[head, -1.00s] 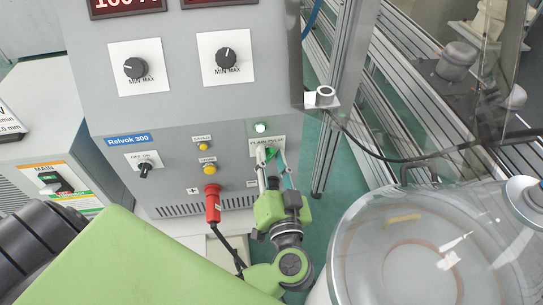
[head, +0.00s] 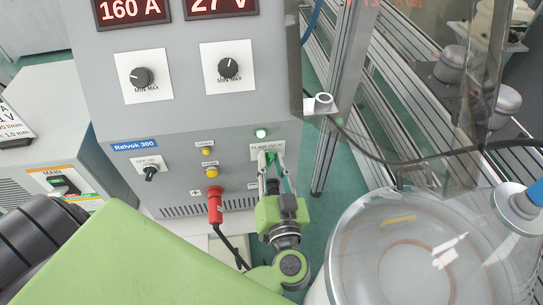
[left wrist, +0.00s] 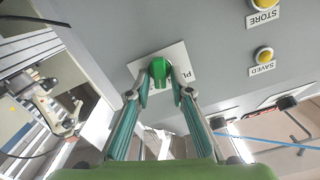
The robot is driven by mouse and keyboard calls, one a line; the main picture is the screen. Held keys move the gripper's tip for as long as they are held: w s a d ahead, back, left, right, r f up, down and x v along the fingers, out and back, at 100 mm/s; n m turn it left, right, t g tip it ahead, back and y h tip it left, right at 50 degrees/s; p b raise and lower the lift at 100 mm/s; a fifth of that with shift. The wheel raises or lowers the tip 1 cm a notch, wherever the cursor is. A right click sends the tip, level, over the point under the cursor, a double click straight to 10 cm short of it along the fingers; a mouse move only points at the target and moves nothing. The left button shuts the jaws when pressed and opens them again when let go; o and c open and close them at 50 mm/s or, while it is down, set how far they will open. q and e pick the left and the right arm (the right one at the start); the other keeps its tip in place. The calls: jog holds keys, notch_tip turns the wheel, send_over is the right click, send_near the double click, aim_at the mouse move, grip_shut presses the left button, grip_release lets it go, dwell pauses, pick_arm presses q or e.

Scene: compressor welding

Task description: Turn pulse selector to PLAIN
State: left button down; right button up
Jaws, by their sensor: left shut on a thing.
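The pulse selector is a green knob (left wrist: 160,72) on a white label plate (left wrist: 176,57) low on the grey welding machine. In the left wrist view the fingertips of my left gripper (left wrist: 160,90) are on both sides of the knob, shut on it. In the head view my left gripper (head: 270,165) reaches up to the selector plate, and its fingers mostly cover the knob. The plate's lettering is only partly readable, so the knob's setting cannot be told. A green lamp (head: 260,133) above the plate is lit. My right gripper is not in view.
The yellow STORE button (left wrist: 262,7) and yellow SAVED button (left wrist: 264,55) are beside the selector. A red cable plug (head: 215,205) sticks out left of my gripper. A clear-domed vessel (head: 420,250) stands at the right. The ON/OFF switch (head: 150,173) is further left.

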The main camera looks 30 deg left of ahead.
pick_arm(q)
jog(key=shift+r+n+p, duration=0.1)
jog(key=shift+n+p, duration=0.55)
jog(key=shift+n, duration=0.25)
jog(key=n+p, duration=0.1)
jog(key=n, duration=0.1)
jog(key=shift+s+a+n, duration=0.1)
jog(key=shift+a+n, duration=0.05)
jog(key=shift+n, duration=0.25)
jog(key=shift+n+p, duration=0.3)
jog(key=shift+n, duration=0.9)
jog(key=shift+s+a+f+n, duration=0.1)
jog(key=shift+n, duration=0.6)
jog(key=shift+a+f+n, duration=0.1)
jog(key=shift+n, duration=0.6)
jog(key=c, duration=2.1)
grip_release()
jog(key=shift+s+d, duration=0.1)
